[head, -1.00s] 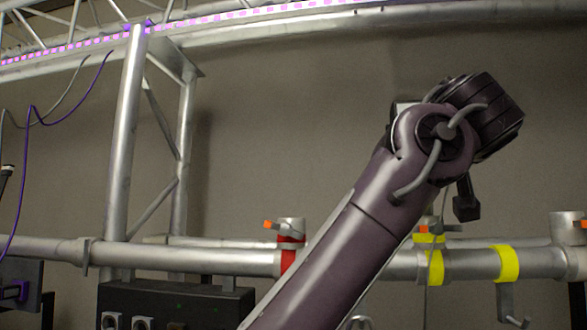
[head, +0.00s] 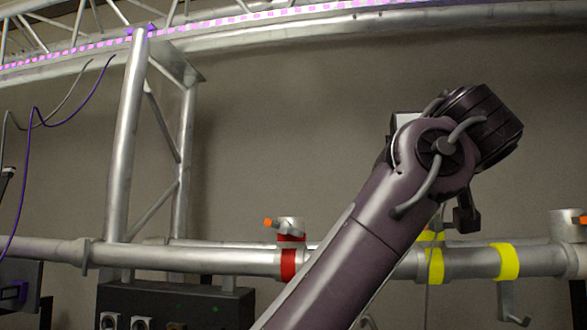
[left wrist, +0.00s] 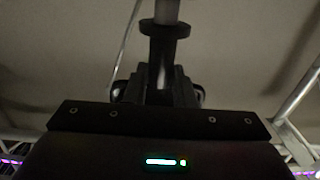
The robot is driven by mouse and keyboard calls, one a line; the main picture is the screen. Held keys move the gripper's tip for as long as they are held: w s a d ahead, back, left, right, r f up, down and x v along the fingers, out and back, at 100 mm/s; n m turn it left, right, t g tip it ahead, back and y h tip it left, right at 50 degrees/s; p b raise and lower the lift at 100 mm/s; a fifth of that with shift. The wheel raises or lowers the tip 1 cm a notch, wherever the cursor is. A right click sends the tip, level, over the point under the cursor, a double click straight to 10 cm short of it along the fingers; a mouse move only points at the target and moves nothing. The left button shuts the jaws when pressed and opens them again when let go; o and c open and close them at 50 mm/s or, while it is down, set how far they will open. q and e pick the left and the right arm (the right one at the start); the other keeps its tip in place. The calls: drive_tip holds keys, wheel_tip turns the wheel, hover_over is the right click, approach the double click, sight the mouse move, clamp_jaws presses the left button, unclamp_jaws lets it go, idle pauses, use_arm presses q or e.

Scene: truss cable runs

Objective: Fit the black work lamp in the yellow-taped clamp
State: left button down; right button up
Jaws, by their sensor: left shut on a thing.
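The yellow-taped clamp (head: 430,238) stands on the horizontal pipe, mostly hidden behind my left arm in the head view. Yellow tape (head: 435,266) wraps the pipe just below it. My left gripper (left wrist: 157,92) is shut on a black thing (left wrist: 158,70), seemingly the work lamp, in the left wrist view. A dark flange and a grey post rise above it to the top edge. In the head view a small black part (head: 466,212) hangs below my wrist, just above and right of the clamp; I cannot tell whether it is gripper or lamp. My right gripper is out of view.
A red-taped clamp (head: 290,232) with an orange-tipped handle stands left on the same pipe (head: 200,259). A second yellow band (head: 508,262) and a hook lie to the right. A black box (head: 175,303) sits below. Purple and grey cables hang at left.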

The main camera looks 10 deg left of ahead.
use_arm(q)
drive_tip(key=shift+f+b, duration=0.95)
drive_tip(key=shift+f, duration=0.1)
drive_tip(key=c, duration=1.1)
unclamp_jaws()
drive_tip(key=shift+s, duration=0.15)
drive_tip(key=shift+c, duration=0.2)
drive_tip(key=shift+f, duration=0.15)
drive_tip(key=s+b, duration=0.4)
drive_tip(key=s, duration=0.3)
drive_tip(key=shift+s, duration=0.35)
